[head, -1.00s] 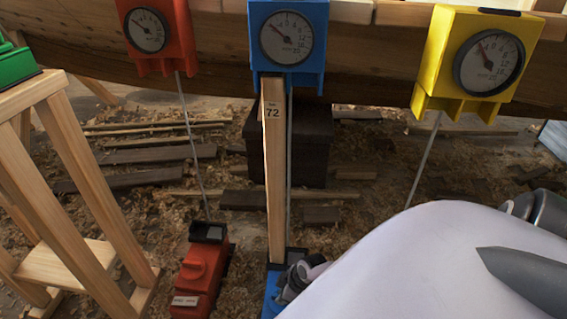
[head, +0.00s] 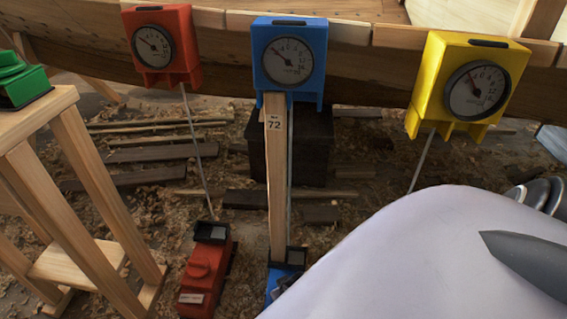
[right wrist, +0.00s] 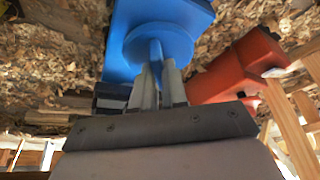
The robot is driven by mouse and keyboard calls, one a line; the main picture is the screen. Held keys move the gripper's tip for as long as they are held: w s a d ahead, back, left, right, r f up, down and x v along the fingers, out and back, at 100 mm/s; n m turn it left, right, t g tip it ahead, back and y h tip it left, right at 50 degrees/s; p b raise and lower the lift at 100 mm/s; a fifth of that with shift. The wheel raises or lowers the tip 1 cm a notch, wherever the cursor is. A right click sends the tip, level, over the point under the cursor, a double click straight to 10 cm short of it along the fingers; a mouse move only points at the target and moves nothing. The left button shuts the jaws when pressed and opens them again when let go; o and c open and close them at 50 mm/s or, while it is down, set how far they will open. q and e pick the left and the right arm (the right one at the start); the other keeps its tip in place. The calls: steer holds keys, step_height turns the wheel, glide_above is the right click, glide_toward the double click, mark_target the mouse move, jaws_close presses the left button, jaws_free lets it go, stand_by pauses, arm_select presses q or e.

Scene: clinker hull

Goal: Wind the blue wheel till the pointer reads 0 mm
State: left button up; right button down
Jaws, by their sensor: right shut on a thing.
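The blue gauge (head: 290,60) hangs at the hull's edge in the head view. Its thin pointer slants to the upper left of the dial; the exact reading is too small to tell. A wooden post marked 72 (head: 276,180) stands between it and the blue base (head: 284,272). In the right wrist view the blue wheel (right wrist: 150,45) sits on the blue body (right wrist: 120,20). My right gripper (right wrist: 158,78) is shut on the small blue handle at the wheel's middle. In the head view my white arm hides the wheel and right gripper. My left gripper is out of view.
A red gauge (head: 160,45) and a yellow gauge (head: 468,85) flank the blue one. A red base (head: 207,270) stands close left of the blue base and shows in the right wrist view (right wrist: 238,68). A wooden stand (head: 70,190) is at left; shavings and planks cover the floor.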

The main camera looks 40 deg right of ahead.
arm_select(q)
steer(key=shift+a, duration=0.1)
arm_select(e)
steer(key=shift+s+a+f+m, duration=0.1)
steer(key=shift+s+f+m, duration=0.1)
steer(key=shift+m, duration=0.2)
steer(key=c, duration=1.2)
jaws_free()
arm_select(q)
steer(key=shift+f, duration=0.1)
arm_select(e)
steer(key=shift+o, duration=0.2)
steer(key=shift+w+r, duration=0.1)
steer(key=shift+r, duration=0.05)
